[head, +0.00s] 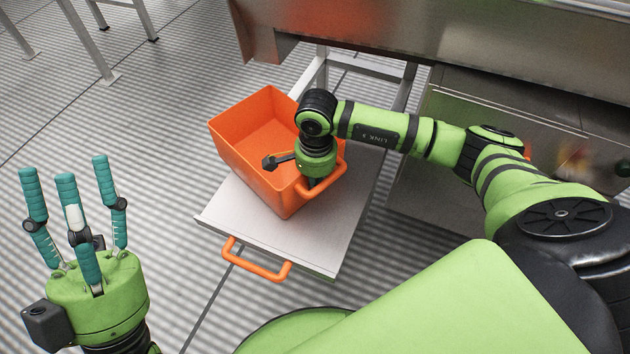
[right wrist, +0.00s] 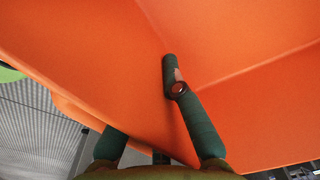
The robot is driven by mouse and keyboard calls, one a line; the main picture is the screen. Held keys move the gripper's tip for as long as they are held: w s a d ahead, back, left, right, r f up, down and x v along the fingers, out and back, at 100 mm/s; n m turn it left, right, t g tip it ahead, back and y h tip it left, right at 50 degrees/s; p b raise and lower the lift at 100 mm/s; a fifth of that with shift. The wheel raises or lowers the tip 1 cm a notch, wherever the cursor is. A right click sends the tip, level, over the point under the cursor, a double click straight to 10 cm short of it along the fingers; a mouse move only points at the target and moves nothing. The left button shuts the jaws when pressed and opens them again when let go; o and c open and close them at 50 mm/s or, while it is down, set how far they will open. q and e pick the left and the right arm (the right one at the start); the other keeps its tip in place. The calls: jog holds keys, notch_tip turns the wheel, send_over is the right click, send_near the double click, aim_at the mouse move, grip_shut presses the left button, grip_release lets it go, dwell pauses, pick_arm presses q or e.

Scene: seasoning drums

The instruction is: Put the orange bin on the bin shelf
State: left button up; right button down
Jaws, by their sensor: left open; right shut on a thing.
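The orange bin (head: 243,168) is an open-topped, empty box with a handle on its right side. It is upright over the pulled-out grey bin shelf (head: 285,235); whether its base touches the shelf I cannot tell. My right gripper (head: 312,182) is shut on the bin's near right edge by the handle, its fingers mostly hidden in the head view. In the right wrist view my right gripper (right wrist: 165,115) has one finger inside the orange bin (right wrist: 235,45) and another outside its wall. My left gripper (head: 72,200) is open and empty, fingers up, at the lower left.
The shelf has an orange handle (head: 257,260) on its front edge. A steel counter (head: 450,45) overhangs behind it, with a steel cabinet (head: 510,130) to the right. Metal table legs (head: 95,45) stand at the upper left. The ribbed floor (head: 130,130) left of the shelf is clear.

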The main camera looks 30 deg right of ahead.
jog(key=shift+f, duration=0.15)
jog(key=c, duration=1.4)
grip_release()
